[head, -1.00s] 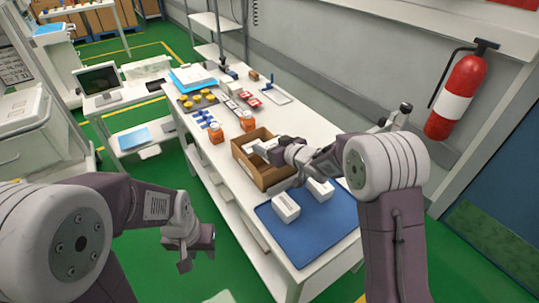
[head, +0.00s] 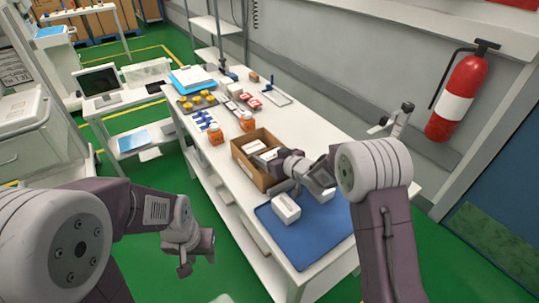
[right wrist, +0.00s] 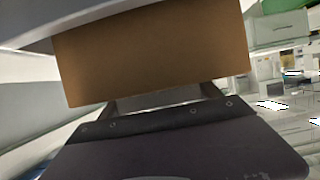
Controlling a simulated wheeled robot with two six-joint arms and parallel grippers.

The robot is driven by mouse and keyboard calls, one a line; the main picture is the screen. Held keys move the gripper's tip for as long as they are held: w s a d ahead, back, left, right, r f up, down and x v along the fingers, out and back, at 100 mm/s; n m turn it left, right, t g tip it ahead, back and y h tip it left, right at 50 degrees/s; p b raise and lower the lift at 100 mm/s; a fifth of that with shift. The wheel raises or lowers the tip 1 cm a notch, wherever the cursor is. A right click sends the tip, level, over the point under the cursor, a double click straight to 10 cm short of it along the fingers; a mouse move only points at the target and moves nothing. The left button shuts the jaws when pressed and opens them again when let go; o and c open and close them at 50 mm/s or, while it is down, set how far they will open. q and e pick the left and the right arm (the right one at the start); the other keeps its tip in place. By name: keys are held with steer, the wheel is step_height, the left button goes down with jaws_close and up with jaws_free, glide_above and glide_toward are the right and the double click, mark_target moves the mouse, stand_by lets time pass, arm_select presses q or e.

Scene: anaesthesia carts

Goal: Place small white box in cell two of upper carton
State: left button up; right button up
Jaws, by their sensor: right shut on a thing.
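The brown open carton (head: 262,180) stands on the table top, with a white box (head: 255,146) inside its far-left part. My right gripper (head: 276,158) reaches over the carton's right side. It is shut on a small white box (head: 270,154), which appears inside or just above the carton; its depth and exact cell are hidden. In the right wrist view the carton's wall (right wrist: 150,60) fills the middle, and a pale strip of the held box (right wrist: 160,99) shows between the fingers. My left gripper (head: 196,256) hangs empty and open beside the table, over the floor.
A blue mat (head: 305,245) in front of the carton bears a white box (head: 286,208) and another (head: 322,194) partly behind my right arm. Orange bottles (head: 247,121) stand just beyond the carton. A fire extinguisher (head: 460,95) hangs on the right wall.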

steer(key=shift+f, duration=0.2)
steer(key=o, duration=1.4)
steer(key=shift+o, duration=0.2)
steer(key=shift+r, duration=0.1)
steer(key=shift+r, duration=0.35)
steer(key=p+v, duration=0.1)
steer(key=v, duration=1.1)
steer(key=shift+r+p, duration=0.15)
steer(key=shift+p, duration=0.25)
